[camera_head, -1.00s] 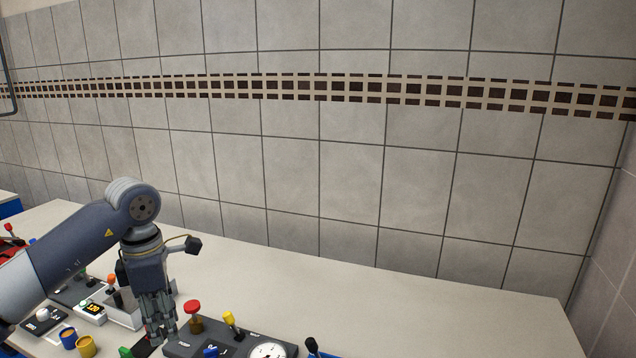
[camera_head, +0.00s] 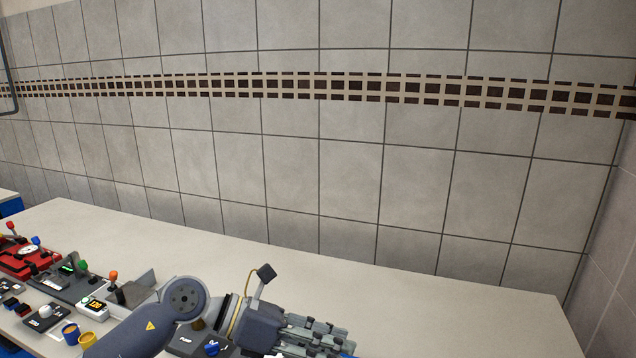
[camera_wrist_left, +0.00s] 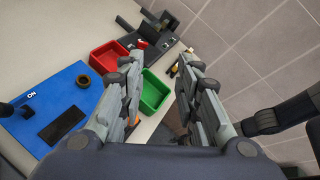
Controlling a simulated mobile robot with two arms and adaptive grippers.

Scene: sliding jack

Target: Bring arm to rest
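My left arm comes in low from the left in the head view. Its left gripper (camera_head: 318,336) points right, low over the front of the bench near the bottom edge. In the left wrist view the gripper (camera_wrist_left: 160,72) has its two fingers apart, with nothing held between them. The arm and gripper cover part of a dark control panel (camera_head: 186,343) below them. My right gripper is in neither view.
The bench (camera_head: 420,300) is clear behind and right of the gripper. Red (camera_head: 28,258) and grey panels with levers stand at left. The wrist view shows a blue board (camera_wrist_left: 50,105), a red bin (camera_wrist_left: 103,57) and a green bin (camera_wrist_left: 155,92). A tiled wall (camera_head: 330,170) stands behind.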

